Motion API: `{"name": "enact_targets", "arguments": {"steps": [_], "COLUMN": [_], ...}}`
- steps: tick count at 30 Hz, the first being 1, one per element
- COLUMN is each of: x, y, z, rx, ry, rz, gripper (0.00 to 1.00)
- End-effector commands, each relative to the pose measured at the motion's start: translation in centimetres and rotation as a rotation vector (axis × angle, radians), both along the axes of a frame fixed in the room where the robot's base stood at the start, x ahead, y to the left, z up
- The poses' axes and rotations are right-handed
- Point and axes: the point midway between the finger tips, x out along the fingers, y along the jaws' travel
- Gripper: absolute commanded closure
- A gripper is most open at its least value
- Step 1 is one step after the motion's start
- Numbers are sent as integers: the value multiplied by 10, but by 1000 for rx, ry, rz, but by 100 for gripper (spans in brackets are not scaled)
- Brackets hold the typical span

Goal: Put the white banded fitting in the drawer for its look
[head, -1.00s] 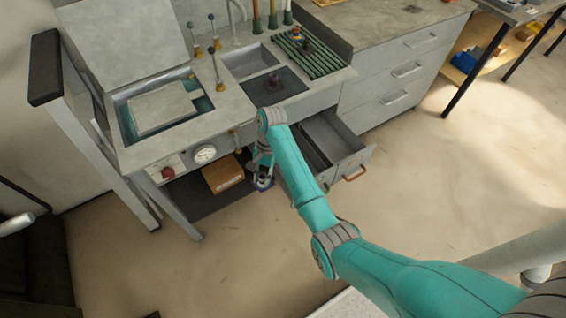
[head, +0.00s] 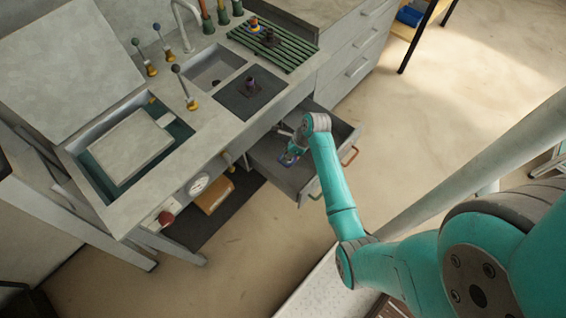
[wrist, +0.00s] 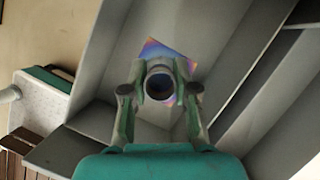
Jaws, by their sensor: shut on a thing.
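My gripper (wrist: 160,90) is shut on a pale round fitting (wrist: 160,68) with a dark bore, seen end-on in the wrist view. Its bands cannot be made out. In the head view my gripper (head: 292,152) is over or inside the open grey drawer (head: 316,188), which has a copper-coloured handle. The wrist view shows the drawer's walls (wrist: 235,60) around the fitting. A patch with rainbow colours (wrist: 180,48) lies behind the fitting. I cannot tell whether the fitting touches the drawer floor.
The bench edge (head: 270,125) overhangs the drawer's back. A dark fitting stands on a black plate (head: 235,103); other fittings sit on a green slatted rack (head: 290,55). A cardboard box (head: 212,198) lies on the lower shelf. Floor right of the drawer is clear.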

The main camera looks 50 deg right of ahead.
Motion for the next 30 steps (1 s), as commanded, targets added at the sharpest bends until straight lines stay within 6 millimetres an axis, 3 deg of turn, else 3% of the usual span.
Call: {"name": "enact_targets", "arguments": {"steps": [3,18,30], "x": [0,1,1], "y": [0,0,0], "z": [-21,-75,-80], "rx": [1,0,0], "ry": [2,1,0], "rz": [3,4,5], "gripper": [100,100,100]}}
